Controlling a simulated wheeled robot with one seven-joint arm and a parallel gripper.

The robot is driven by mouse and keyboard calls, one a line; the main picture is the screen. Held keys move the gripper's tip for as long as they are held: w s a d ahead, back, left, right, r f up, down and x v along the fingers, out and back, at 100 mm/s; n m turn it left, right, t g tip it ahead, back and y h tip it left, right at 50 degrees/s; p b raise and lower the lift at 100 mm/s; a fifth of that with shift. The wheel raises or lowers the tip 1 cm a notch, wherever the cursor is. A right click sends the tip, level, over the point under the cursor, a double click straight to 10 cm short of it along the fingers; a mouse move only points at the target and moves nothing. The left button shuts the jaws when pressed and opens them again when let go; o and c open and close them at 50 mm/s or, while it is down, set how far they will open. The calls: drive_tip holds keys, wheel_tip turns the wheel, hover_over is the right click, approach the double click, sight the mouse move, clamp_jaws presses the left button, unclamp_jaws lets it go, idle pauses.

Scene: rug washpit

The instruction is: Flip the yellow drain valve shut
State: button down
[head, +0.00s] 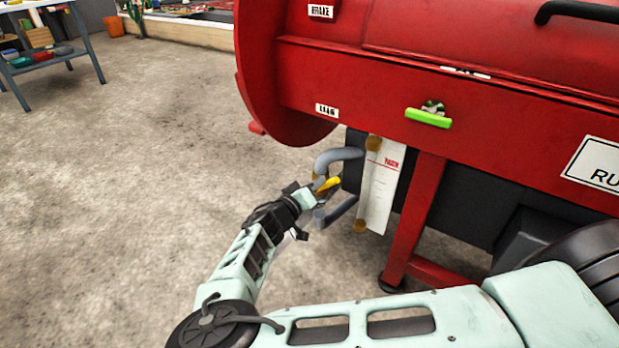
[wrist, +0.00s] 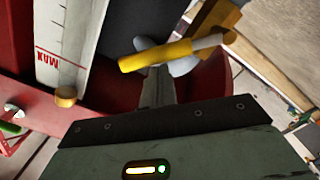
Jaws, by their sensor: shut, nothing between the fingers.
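The yellow drain valve handle (head: 328,184) shows in the head view beside the grey pipe (head: 338,155), below the red machine. In the wrist view the yellow handle (wrist: 155,56) lies slantwise across the picture, with a pale rod at its right end. My gripper (head: 316,190) reaches up to the handle from the lower left. In the wrist view its shut fingers (wrist: 160,84) point at the handle, just below it, with nothing held between them. I cannot tell whether the fingertips touch the handle. The valve body behind the handle is partly hidden.
The red machine (head: 330,90) fills the upper right, with a green handle (head: 428,118) on its front. A white gauge strip marked MAX (head: 379,185) stands right of the pipe. A red leg (head: 415,215) is further right. Open concrete floor (head: 130,170) lies to the left.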

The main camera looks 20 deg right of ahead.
drive_tip(key=s+d+f+m+b, duration=0.2)
drive_tip(key=f+m+b, duration=0.3)
drive_tip(key=m, duration=0.3)
drive_tip(key=shift+s+d+f+m+y+b, duration=0.15)
drive_tip(key=shift+s+m+y+b, duration=0.15)
drive_tip(key=shift+s+b, duration=0.4)
